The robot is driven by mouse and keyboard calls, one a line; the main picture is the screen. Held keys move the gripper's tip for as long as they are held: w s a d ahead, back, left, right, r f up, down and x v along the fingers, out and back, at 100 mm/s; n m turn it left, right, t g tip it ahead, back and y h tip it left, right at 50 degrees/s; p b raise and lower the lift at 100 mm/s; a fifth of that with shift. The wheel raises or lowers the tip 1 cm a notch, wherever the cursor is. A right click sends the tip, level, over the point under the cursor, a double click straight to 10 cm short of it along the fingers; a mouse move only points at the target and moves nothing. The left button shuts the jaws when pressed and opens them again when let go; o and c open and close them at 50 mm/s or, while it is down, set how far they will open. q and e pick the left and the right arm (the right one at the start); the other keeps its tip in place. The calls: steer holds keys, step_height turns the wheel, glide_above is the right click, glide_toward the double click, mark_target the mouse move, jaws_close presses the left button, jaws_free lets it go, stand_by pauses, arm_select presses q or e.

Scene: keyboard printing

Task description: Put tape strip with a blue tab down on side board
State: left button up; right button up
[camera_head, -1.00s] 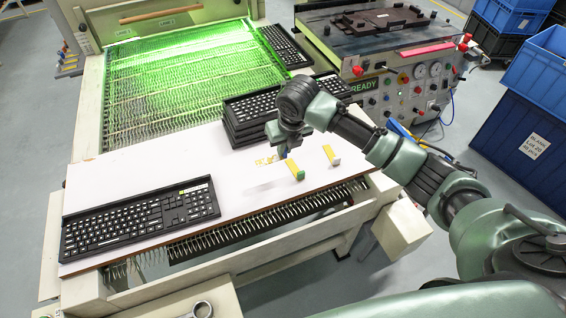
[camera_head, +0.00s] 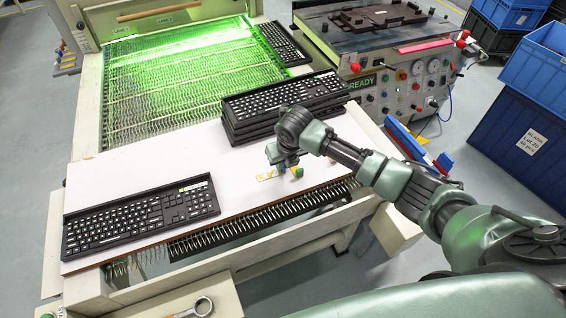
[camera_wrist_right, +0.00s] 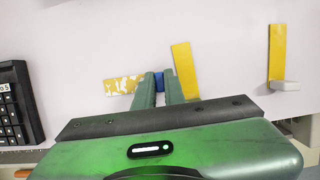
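The tape strip with a blue tab is patchy yellow and white. In the right wrist view its strip (camera_wrist_right: 122,86) points left from the blue tab (camera_wrist_right: 159,80), which sits between the fingers of my right gripper (camera_wrist_right: 159,92). The fingers are closed on the tab. In the head view my right gripper (camera_head: 284,162) is low over the white side board (camera_head: 130,165), and the strip (camera_head: 266,176) shows just left of the fingers. I cannot tell whether the strip touches the board. My left gripper is not in view.
A yellow strip with a green tab (camera_head: 298,172) lies close right of the gripper. Another yellow strip (camera_wrist_right: 277,50) with a whitish tab lies farther right. A black keyboard (camera_head: 140,216) lies on the board's left; stacked keyboards (camera_head: 280,103) stand behind the gripper.

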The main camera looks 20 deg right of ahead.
steer(key=shift+o, duration=1.4)
steer(key=b+v, duration=0.1)
steer(key=v, duration=1.1)
